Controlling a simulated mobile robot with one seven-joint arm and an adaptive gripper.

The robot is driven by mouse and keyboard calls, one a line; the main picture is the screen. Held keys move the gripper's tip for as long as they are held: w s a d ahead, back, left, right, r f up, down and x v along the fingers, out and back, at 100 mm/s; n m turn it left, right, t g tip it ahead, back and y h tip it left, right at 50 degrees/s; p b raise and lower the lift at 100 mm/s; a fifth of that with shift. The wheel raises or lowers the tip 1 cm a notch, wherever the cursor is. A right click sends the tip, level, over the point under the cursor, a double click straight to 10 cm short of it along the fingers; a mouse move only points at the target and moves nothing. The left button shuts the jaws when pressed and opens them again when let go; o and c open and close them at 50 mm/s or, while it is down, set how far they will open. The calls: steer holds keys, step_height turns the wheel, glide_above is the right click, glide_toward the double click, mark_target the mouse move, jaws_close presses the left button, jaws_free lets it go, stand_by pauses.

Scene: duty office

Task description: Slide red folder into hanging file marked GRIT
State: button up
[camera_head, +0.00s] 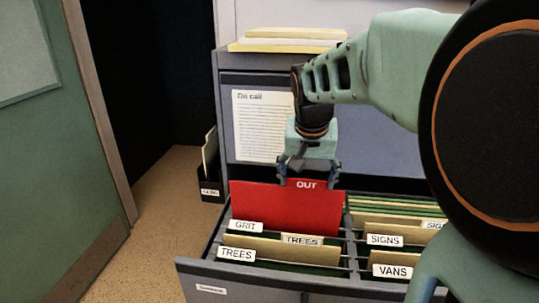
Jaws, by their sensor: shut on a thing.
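The red folder (285,208) stands upright in the left column of the open file drawer, with "OUT" printed at its top edge. My gripper (306,184) is above the drawer, shut on the top edge of the red folder near the "OUT" print. The GRIT label (246,226) is at the folder's lower left, in front of its red face. The folder's lower part is hidden behind the GRIT and TREES tabs. I cannot tell how deep it sits in the GRIT file.
TREES (237,254), SIGNS (384,240) and VANS (392,271) files fill the drawer (240,292). Yellow folders (290,39) lie on the cabinet. An "On call" sheet (263,125) hangs on its front. A black file holder (210,183) stands left. Floor beside the door (60,130) is clear.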

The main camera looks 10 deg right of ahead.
mark_target(304, 211)
steer(key=shift+f+b, duration=3.45)
steer(key=shift+f, duration=1.3)
steer(key=o, duration=1.5)
steer(key=shift+o, duration=0.2)
steer(key=shift+r+p, duration=2.8)
steer(key=shift+r, duration=0.75)
steer(key=shift+f, duration=0.1)
